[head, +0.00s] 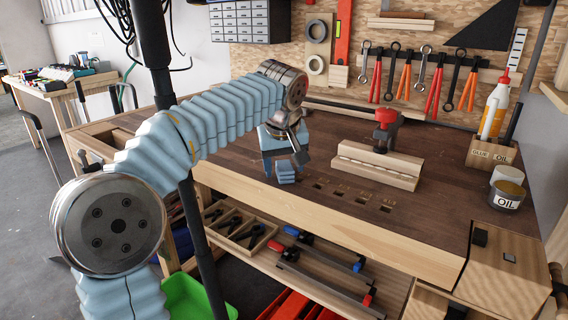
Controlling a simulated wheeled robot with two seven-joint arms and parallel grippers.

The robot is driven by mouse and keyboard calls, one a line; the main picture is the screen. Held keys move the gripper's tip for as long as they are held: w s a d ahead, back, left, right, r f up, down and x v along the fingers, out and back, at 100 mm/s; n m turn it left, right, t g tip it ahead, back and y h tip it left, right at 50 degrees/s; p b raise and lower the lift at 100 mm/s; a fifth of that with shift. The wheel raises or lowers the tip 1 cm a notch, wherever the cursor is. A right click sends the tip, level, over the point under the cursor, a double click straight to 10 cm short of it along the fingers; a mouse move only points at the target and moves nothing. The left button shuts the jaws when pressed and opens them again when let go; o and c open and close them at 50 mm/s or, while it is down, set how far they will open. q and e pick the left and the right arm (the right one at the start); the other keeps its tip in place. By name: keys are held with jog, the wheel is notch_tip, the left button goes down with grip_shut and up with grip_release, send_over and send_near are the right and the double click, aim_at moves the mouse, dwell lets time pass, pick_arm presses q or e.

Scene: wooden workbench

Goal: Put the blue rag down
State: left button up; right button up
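My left arm reaches in from the left and bends over the workbench (250,160). Its wrist ends above the bench's front edge, with the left gripper (289,135) pointing down. The gripper is small and partly hidden by its own wrist, so its opening does not show. A blue, blocky shape (286,173) is just below and beside the gripper at the bench's front edge. It looks more like a vise than cloth; I cannot tell whether the gripper touches it. I cannot make out a blue rag for certain. My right gripper is not in view.
A wooden block with a red-topped clamp (385,145) stands right of the gripper. Tools hang on the back wall. A shelf (320,270) below holds clamps.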

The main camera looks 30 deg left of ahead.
pick_arm(q)
jog(key=v, duration=1.2)
dwell(0.4)
